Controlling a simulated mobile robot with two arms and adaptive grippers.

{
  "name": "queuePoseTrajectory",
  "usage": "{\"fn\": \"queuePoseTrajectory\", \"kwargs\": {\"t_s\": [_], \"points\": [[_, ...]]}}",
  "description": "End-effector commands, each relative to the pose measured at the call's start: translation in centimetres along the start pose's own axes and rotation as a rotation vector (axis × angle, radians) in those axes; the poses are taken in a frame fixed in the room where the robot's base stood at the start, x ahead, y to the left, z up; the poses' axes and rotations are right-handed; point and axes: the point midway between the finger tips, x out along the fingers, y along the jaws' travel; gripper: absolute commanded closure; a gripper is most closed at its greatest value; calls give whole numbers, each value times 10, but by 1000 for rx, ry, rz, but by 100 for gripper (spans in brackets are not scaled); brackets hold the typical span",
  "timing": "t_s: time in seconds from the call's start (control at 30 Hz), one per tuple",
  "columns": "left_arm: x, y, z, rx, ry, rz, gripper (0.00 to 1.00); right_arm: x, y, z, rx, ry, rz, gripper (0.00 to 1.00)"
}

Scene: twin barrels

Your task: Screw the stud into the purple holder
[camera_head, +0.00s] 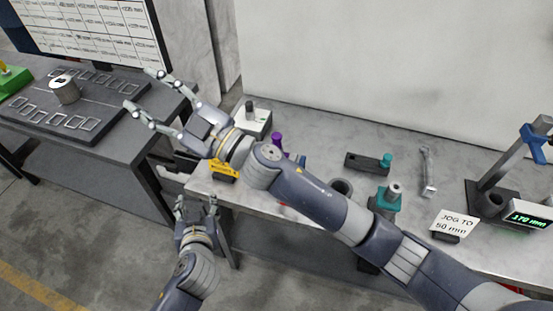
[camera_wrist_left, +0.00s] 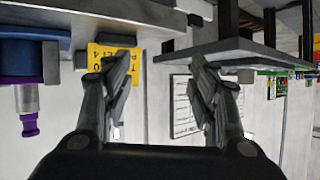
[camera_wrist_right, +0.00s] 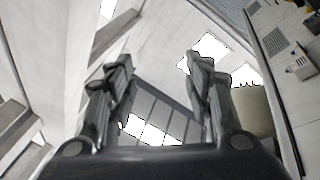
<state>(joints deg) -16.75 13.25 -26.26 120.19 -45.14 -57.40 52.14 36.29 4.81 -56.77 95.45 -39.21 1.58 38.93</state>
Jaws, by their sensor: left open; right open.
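A purple piece (camera_head: 276,143) with blue beside it stands on the grey bench, partly hidden behind my right arm. In the left wrist view a purple tip (camera_wrist_left: 30,125) shows below a silver section and a blue body at the left edge. I cannot tell for certain which piece is the stud. My left gripper (camera_head: 197,203) is open and empty in front of the bench, low over the floor. My right gripper (camera_head: 142,89) is open and empty, raised between the bench and the left table, well away from the purple piece.
A teal holder with a grey top (camera_head: 388,202), a black block with a teal knob (camera_head: 365,161), a wrench (camera_head: 427,170) and a stand with a display (camera_head: 525,217) are on the bench. A yellow sign (camera_wrist_left: 120,68) hangs near the bench edge.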

Motion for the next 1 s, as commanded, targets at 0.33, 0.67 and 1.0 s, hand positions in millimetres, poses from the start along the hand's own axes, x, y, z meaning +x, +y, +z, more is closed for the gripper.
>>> {"fn": "queuePoseTrajectory", "kwargs": {"t_s": [0.33,0.67,1.0], "points": [[10,48,-37,-21,231,119,47,9,-104,2,-280,159,-649,53],[6,104,-55,-7,394,302,47,-66,-90,97,-509,-88,-1282,53],[-4,156,-51,42,476,503,47,-156,67,153,-628,-683,-1684,53]]}}
